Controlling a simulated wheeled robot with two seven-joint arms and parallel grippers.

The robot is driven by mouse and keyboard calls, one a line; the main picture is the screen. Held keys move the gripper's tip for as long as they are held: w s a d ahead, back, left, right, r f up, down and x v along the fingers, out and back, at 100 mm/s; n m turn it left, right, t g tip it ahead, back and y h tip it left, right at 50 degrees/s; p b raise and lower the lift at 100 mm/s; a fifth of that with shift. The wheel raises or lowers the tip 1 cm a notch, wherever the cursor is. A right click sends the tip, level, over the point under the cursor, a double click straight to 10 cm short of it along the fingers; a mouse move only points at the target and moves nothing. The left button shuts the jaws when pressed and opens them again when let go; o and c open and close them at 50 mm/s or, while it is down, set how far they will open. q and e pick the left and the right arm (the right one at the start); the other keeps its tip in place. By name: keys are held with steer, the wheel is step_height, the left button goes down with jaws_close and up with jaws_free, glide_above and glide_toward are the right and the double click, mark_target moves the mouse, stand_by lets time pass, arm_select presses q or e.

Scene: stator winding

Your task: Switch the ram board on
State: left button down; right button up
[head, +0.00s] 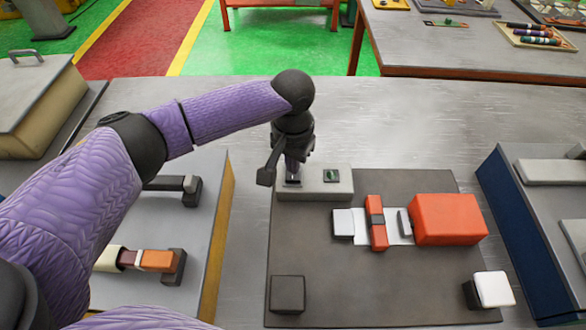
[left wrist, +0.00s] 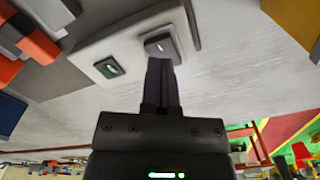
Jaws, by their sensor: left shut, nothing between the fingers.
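The ram board is probably the light grey box (head: 340,190) at the back left of the dark mat. It carries two dark switch plates. The right one (head: 331,175) has a green rocker, also seen in the left wrist view (left wrist: 108,68). The other switch (left wrist: 158,43) has a dark rocker with a white mark. My left gripper (head: 292,176) points down, shut and empty. Its fingertips (left wrist: 160,64) are at the edge of this dark switch; I cannot tell whether they touch it. The gripper partly hides this switch in the head view. My right gripper is not in view.
On the dark mat (head: 380,285), an orange block (head: 447,219) stands beside an orange bar (head: 376,222) on a white strip. A dark block (head: 288,294) and a white-topped block (head: 493,289) sit near the front. Trays flank the mat. The table behind the box is clear.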

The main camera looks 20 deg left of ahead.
mark_target(293, 177)
arm_select(q)
steer(key=shift+f+b, duration=0.45)
steer(key=shift+f, duration=0.85)
stand_by(0.9)
steer(key=shift+r, duration=0.1)
step_height(293, 177, up, 7)
steer(key=p, duration=0.8)
steer(key=shift+r+p, duration=0.1)
steer(key=shift+p, duration=0.2)
steer(key=shift+f, duration=0.2)
